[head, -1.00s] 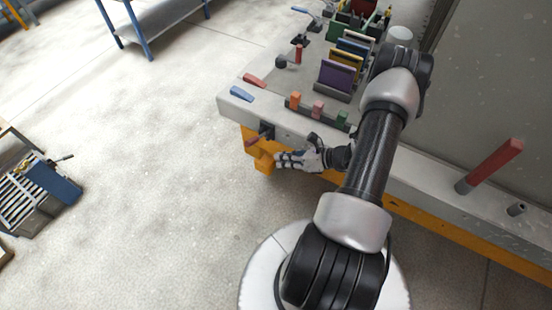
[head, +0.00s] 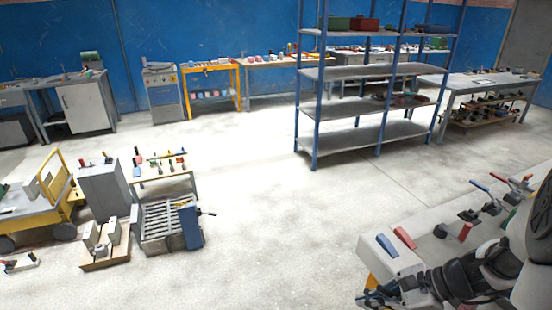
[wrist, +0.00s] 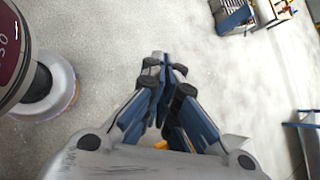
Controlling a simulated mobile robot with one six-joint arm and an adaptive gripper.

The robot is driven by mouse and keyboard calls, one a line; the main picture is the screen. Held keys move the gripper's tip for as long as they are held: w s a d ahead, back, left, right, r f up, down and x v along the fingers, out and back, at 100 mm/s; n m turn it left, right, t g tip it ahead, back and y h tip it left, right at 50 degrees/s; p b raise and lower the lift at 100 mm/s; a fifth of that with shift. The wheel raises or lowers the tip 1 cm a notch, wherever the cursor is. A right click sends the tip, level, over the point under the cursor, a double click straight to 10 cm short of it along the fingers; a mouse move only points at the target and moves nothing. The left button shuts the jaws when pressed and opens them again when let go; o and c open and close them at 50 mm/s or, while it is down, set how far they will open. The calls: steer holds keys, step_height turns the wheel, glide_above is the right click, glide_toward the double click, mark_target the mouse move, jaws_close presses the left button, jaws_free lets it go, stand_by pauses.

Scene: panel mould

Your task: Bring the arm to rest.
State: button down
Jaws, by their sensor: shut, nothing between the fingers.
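My gripper (head: 376,297) is at the lower right of the head view, at the near end of the grey mould bench (head: 375,262). My arm fills the bottom right corner, and part of it is cut off by the frame. In the wrist view my gripper (wrist: 162,60) points out over bare concrete floor. Its two fingers are closed together with nothing between them. A small yellow patch shows low between the finger links.
A red wedge (head: 404,238) and a blue wedge (head: 387,246) lie on the bench near my gripper. A blue-posted shelf (head: 345,74) stands behind. A slatted grey crate (head: 163,222) and a yellow trolley (head: 70,195) stand left. The floor between is clear.

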steer(key=s+a+r+n+h, duration=0.4)
steer(key=s+r+n, duration=0.3)
steer(key=r+n, duration=0.1)
steer(key=s+a+r+n+t+h, duration=0.1)
steer(key=s+a+r+n+h, duration=0.3)
steer(key=s+r+n, duration=0.4)
steer(key=shift+s+r+n, duration=0.15)
steer(key=shift+n, duration=1.35)
steer(key=shift+a, duration=0.1)
